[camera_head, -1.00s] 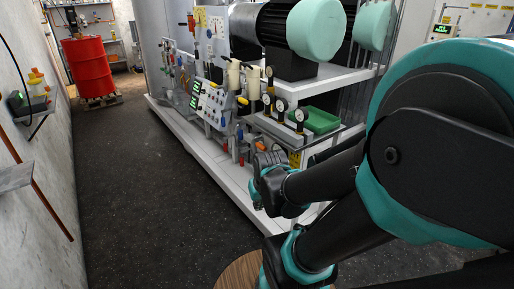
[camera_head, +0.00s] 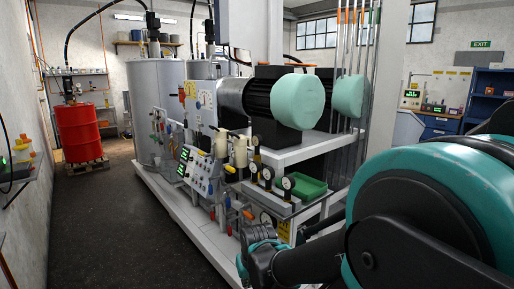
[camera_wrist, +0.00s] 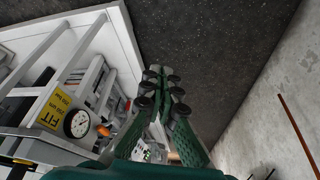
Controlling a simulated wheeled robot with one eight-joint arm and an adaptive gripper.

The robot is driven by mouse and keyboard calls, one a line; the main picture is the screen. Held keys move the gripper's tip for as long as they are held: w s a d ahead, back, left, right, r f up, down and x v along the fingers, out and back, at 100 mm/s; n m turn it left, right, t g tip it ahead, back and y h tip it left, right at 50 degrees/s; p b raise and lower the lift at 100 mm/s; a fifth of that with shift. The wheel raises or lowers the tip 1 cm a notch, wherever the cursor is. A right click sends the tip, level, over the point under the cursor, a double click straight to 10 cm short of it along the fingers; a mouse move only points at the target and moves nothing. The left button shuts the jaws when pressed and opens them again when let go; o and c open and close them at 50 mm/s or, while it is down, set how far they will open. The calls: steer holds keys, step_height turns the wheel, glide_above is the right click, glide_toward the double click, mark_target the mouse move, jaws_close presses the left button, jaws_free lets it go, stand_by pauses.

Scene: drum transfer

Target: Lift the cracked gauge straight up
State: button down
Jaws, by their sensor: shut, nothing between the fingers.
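Several small round gauges stand in a row on the skid's ledge in the head view, one of them the nearest gauge (camera_head: 288,183) beside a green tray (camera_head: 307,188). I cannot tell which gauge is cracked. In the wrist view a white-faced gauge (camera_wrist: 76,123) sits beside a yellow label reading "FIT" and "250 bar" (camera_wrist: 55,107). My gripper (camera_wrist: 163,82) shows its green fingers and dark tips in the wrist view, shut and empty. The gauge is to the left of the fingers, apart from them. In the head view my wrist is low, in front of the skid; the fingertips are not clear there.
The skid carries a control panel (camera_head: 199,170) and large teal-capped motors (camera_head: 300,101). A red drum (camera_head: 78,132) stands on a pallet at the back left. The dark floor (camera_head: 105,225) left of the skid is clear. A shelf (camera_head: 18,178) juts from the left wall.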

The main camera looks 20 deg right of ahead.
steer(key=c, duration=2.2)
jaws_free()
steer(key=o, duration=1)
steer(key=w+d+r+m+h, duration=0.2)
steer(key=w+d+r, duration=0.2)
steer(key=w, duration=0.5)
steer(key=shift+d+h, duration=0.4)
steer(key=shift+d, duration=0.25)
steer(key=w+d+r+m+h, duration=0.1)
steer(key=w+d+r+h, duration=0.1)
steer(key=w, duration=0.4)
steer(key=w+d+r+m+t+h, duration=0.1)
steer(key=w+d+r+m, duration=0.1)
steer(key=w, duration=0.5)
steer(key=w+d+r+m+t+h, duration=0.1)
steer(key=w+d+r+h, duration=0.1)
steer(key=w+r, duration=0.3)
steer(key=shift+w+d+r+h, duration=0.2)
steer(key=shift+w+d+h, duration=0.1)
steer(key=shift+w+d, duration=0.65)
steer(key=m+t+h, duration=0.4)
steer(key=t+h, duration=0.1)
steer(key=h, duration=0.1)
glide_toward(256, 149)
steer(key=shift+x, duration=5.9)
